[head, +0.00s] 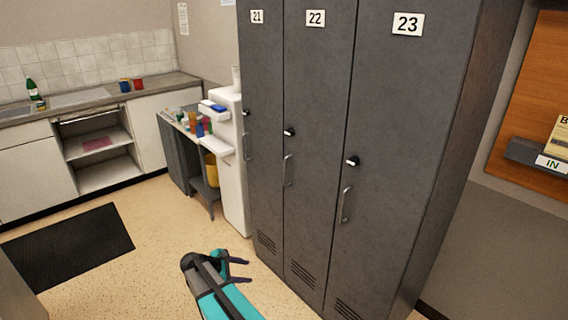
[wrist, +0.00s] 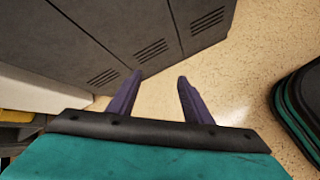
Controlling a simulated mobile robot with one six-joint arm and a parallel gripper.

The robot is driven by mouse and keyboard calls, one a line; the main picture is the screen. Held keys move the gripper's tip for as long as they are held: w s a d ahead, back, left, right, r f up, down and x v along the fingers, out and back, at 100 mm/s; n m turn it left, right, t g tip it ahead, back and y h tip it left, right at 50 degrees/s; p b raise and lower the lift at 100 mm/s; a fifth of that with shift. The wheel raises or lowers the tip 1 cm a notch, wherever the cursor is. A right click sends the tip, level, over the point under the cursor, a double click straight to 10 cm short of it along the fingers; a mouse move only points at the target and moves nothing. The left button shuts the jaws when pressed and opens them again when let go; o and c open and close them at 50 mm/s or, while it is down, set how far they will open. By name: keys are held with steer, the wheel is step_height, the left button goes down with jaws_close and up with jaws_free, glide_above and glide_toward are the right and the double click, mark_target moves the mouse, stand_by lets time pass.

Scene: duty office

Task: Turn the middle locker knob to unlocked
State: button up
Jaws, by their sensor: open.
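Three dark grey lockers stand side by side in the head view, numbered 21, 22 and 23. The middle locker (head: 316,100) bears the number 22. Its knob (head: 289,132) is small and black with a white mark, above a bar handle (head: 288,170). The way the knob is turned is too small to tell. My gripper (head: 244,270) is low in front of the lockers, well below the knob and apart from it. In the wrist view my gripper (wrist: 157,88) has its two purple fingers spread with nothing between them, over the floor near the locker vents. The knob is out of the wrist view.
Similar knobs sit on locker 21 (head: 246,113) and locker 23 (head: 352,161). A white dispenser (head: 233,165) stands against the lockers' left side, beside a cluttered side table (head: 187,124). The floor (head: 165,235) in front is clear, with a black mat (head: 68,248) at left.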

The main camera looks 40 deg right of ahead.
mark_target(292, 130)
steer(key=w+d+r+n+h+p, duration=0.1)
steer(key=w+d+r+h, duration=0.2)
steer(key=r, duration=1.1)
steer(key=w+d+r+n+h+p, duration=0.1)
steer(key=w+d+r, duration=0.4)
steer(key=d+r, duration=0.5)
steer(key=w+d+r+n+h+p, duration=0.1)
steer(key=w+d+r+h, duration=0.3)
steer(key=r, duration=1.4)
steer(key=w+d+n, duration=0.1)
steer(key=d, duration=0.2)
steer(key=shift+n+h, duration=0.3)
steer(key=shift+n, duration=0.1)
steer(key=shift+d+r, duration=0.1)
steer(key=d+p, duration=0.3)
steer(key=d, duration=1)
steer(key=shift+s+d+p, duration=0.3)
steer(key=shift+s+p, duration=0.1)
steer(key=c, duration=1)
